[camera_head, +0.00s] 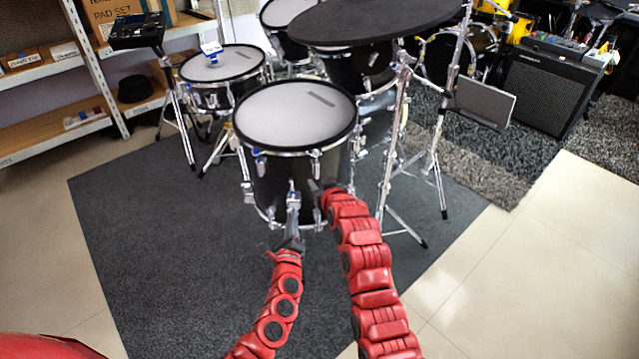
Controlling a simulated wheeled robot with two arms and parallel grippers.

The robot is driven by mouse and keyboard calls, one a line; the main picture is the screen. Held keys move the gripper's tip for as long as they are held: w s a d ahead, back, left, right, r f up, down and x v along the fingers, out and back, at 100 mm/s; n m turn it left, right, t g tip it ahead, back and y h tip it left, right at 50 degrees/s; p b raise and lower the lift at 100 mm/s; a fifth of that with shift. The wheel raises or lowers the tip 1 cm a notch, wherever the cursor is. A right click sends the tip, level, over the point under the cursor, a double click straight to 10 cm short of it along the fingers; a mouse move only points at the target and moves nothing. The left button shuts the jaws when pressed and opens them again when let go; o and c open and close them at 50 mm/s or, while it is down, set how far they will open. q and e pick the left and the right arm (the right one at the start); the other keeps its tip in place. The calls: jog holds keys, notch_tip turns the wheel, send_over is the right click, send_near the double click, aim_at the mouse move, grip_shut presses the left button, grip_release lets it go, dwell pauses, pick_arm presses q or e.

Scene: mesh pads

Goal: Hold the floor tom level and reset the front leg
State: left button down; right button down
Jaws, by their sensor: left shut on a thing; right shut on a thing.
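The floor tom (262,172) is a black drum with a white mesh head and chrome hardware, standing over the dark mat. It looks about level. Its front leg (292,199) shows at the near side of the shell, where a chrome bracket stands; the lower part is hidden by my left gripper. My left gripper (292,222) is shut on the front leg just below the bracket. My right gripper (318,190) is shut on the floor tom at the right of its near side; its fingertips are small and partly hidden by the arm.
The dark mat (140,240) is clear at the left. A chrome stand (390,170) with a big black cymbal pad (375,20) is close at the right. A snare (222,65) and shelves (50,125) are behind left; an amplifier (545,88) is at the far right.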

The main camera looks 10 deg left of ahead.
pick_arm(q)
jog(key=n, duration=0.5)
jog(key=shift+d+n, duration=0.2)
jog(key=shift+n, duration=0.1)
pick_arm(e)
jog(key=shift+s+a+r, duration=0.1)
jog(key=shift+a+r, duration=0.05)
jog(key=shift+a, duration=0.2)
pick_arm(q)
jog(key=c, duration=0.9)
grip_release()
jog(key=shift+a, duration=0.1)
pick_arm(e)
jog(key=shift+r, duration=0.1)
pick_arm(q)
jog(key=s+d, duration=0.1)
jog(key=s, duration=0.9)
jog(key=s+d, duration=0.1)
jog(key=s, duration=0.4)
jog(key=shift+s+d+f, duration=0.35)
jog(key=shift+s+f, duration=0.05)
